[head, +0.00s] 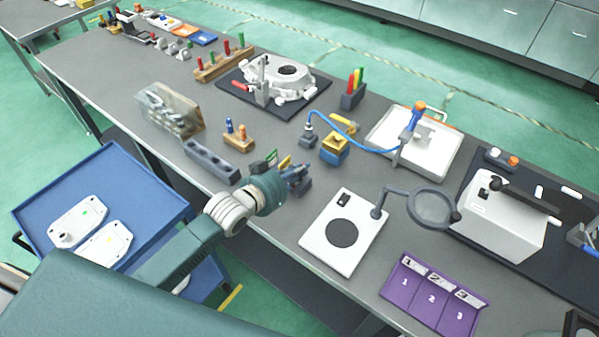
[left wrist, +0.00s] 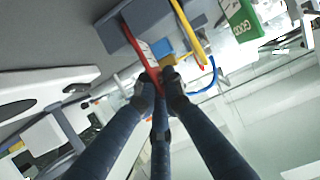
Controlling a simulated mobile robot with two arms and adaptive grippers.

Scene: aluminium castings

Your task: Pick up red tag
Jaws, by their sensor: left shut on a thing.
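In the left wrist view the red tag (left wrist: 138,46) is a thin red strip with a white label. Its end lies between the fingertips of my left gripper (left wrist: 160,84), which are shut on it. A grey block (left wrist: 118,38) is right beside the tag; I cannot tell whether the tag still sits in it. A yellow tag (left wrist: 188,30) and a green tag (left wrist: 240,20) marked "GOOD" are close by. In the head view my left gripper (head: 296,178) is over the bench's near edge, and the red tag is hidden there. My right gripper is not in view.
A grey slotted block (head: 211,160) stands left of my gripper. A white plate with a black disc (head: 316,251) and a magnifier (head: 432,208) are to the right. A purple tray (head: 398,283) lies further right. A blue cart (head: 150,183) stands in front of the bench.

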